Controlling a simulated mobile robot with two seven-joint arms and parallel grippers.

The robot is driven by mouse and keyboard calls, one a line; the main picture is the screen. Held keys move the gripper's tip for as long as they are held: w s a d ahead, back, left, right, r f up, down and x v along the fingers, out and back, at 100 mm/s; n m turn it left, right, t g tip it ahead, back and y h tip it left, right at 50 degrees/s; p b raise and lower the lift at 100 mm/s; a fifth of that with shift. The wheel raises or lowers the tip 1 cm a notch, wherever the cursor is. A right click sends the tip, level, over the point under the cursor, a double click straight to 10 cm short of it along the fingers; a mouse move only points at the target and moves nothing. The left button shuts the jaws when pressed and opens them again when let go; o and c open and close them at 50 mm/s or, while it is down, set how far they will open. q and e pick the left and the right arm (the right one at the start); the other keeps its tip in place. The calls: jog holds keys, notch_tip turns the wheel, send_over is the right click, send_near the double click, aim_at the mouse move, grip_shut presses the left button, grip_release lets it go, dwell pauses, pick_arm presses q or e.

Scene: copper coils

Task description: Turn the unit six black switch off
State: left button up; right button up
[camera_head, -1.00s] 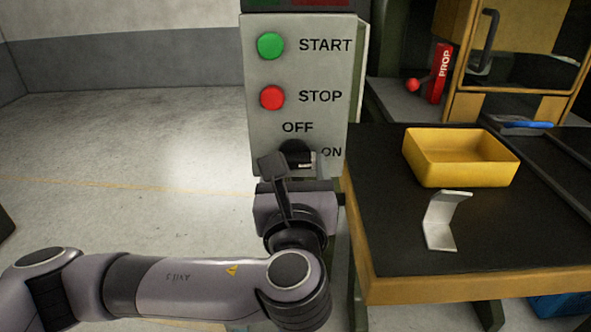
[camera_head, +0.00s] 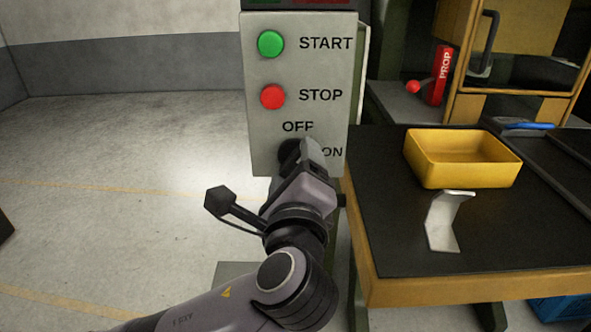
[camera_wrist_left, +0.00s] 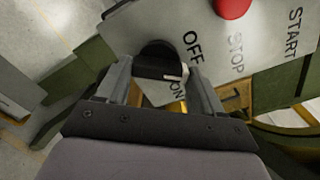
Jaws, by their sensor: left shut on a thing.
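The black switch (camera_head: 288,151) is a round knob low on a grey control panel (camera_head: 262,135), with OFF printed above it and ON to its right. In the left wrist view, the knob (camera_wrist_left: 158,58) sits between my fingers, and its white mark points between the two labels; the exact angle is hard to tell. My left gripper (camera_head: 307,152) is shut on the knob, rolled to a slant, and hides much of it in the head view. The gripper also shows in the wrist view (camera_wrist_left: 159,73). No unit number is legible. My right gripper is out of view.
A green START button (camera_head: 271,43) and a red STOP button (camera_head: 272,96) sit above the switch. A black-topped table (camera_head: 395,245) stands at right with a yellow bin (camera_head: 462,178) and a bent metal piece (camera_head: 442,220).

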pick_arm(q)
jog(key=n, duration=0.3)
jog(key=shift+n, duration=0.4)
jog(key=shift+n+b, duration=0.3)
jog(key=shift+n, duration=1.5)
jog(key=o, duration=1)
jog(key=shift+o, duration=0.2)
jog(key=s+p, duration=0.1)
jog(key=s, duration=0.6)
jog(key=shift+p, duration=0.35)
jog(key=shift+s, duration=0.2)
